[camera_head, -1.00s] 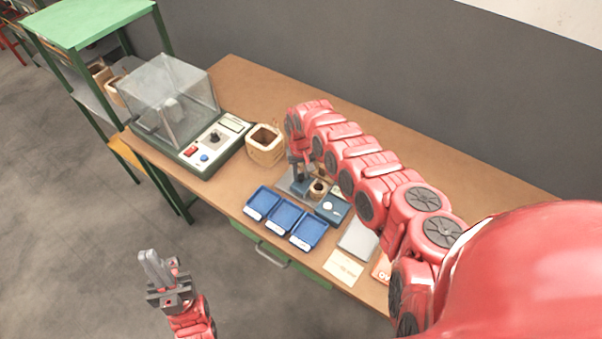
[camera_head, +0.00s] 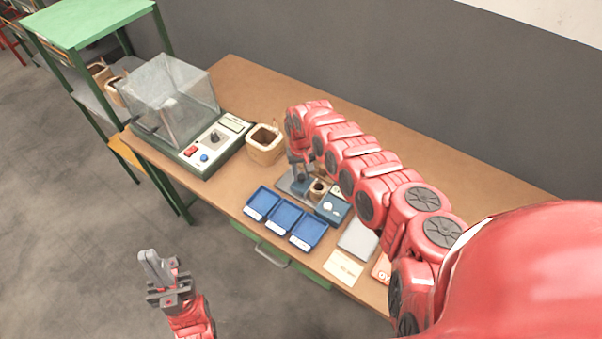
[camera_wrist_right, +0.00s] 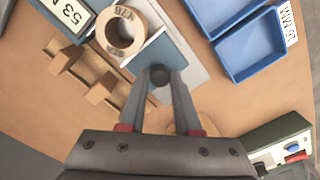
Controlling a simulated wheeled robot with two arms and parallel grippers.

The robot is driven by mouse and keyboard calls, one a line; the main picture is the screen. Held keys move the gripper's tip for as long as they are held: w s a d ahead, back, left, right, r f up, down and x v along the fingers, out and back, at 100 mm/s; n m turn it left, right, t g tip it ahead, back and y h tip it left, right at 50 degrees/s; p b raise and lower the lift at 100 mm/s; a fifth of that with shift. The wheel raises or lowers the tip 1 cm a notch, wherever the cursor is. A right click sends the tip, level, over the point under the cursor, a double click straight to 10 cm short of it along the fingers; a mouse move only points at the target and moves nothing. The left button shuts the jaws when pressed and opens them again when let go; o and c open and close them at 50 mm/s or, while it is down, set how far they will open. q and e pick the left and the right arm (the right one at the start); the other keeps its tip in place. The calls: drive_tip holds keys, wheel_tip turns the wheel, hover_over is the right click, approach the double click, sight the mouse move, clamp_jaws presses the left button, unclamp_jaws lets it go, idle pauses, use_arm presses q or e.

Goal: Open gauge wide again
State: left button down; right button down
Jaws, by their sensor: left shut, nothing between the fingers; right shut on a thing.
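The gauge (camera_head: 332,207) stands on the wooden bench, a blue box on a grey base plate. In the right wrist view its blue box (camera_wrist_right: 66,15) carries a label or display reading "53". A tan ring-shaped coil (camera_wrist_right: 121,31) with dark lettering sits beside the blue box; it also shows in the head view (camera_head: 318,188). Whether the coil touches the gauge jaws is unclear. My left gripper (camera_head: 152,268) is shut and empty, away from the bench over the floor.
Blue trays (camera_head: 283,216) stand in a row in front of the gauge. A wooden box (camera_head: 264,146) and a tester with a clear cover (camera_head: 170,100) stand to the left. A wooden rack (camera_wrist_right: 85,75) lies near the gauge. The bench behind my right arm is clear.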

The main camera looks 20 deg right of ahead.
drive_tip(key=w+b, duration=0.1)
drive_tip(key=b, duration=0.2)
drive_tip(key=w+a+b, duration=0.1)
drive_tip(key=b, duration=0.2)
drive_tip(key=shift+w+a+f, duration=0.15)
drive_tip(key=shift+a+f, duration=0.15)
drive_tip(key=shift+f, duration=0.1)
drive_tip(key=shift+w+a+r+b, duration=0.15)
drive_tip(key=shift+a+r+b, duration=0.1)
drive_tip(key=shift+b, duration=0.35)
drive_tip(key=shift+r, duration=0.15)
drive_tip(key=c, duration=0.6)
unclamp_jaws()
